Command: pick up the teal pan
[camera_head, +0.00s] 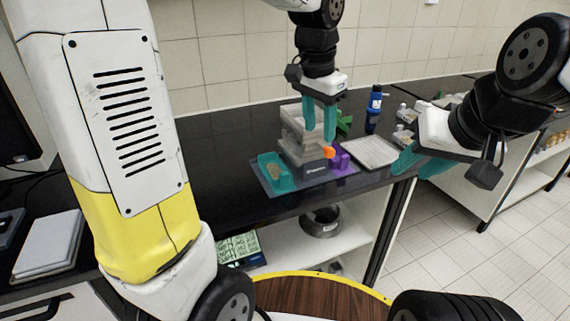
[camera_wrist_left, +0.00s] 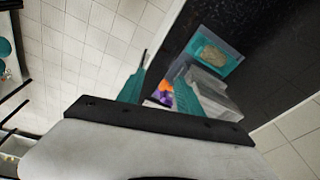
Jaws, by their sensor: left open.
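The teal pan (camera_head: 276,183) sits at the left front of the grey mat, beside the sieve shaker, and holds a tan material. In the left wrist view the teal pan (camera_wrist_left: 232,65) shows beyond the fingers, towards the upper right. My left gripper (camera_head: 320,122) points down with its teal fingers apart and empty, above or in front of the grey shaker (camera_head: 304,150), to the right of the pan. It also shows in the left wrist view (camera_wrist_left: 160,92). My right gripper (camera_head: 421,165) is off to the right by the table edge; its finger gap is unclear.
A purple block (camera_head: 341,161) and an orange part (camera_head: 329,152) are at the shaker's right. A green object (camera_head: 344,122) is behind them. A pale tray (camera_head: 371,153) and a blue bottle (camera_head: 375,100) stand further right. The black table (camera_head: 215,150) is clear left of the mat.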

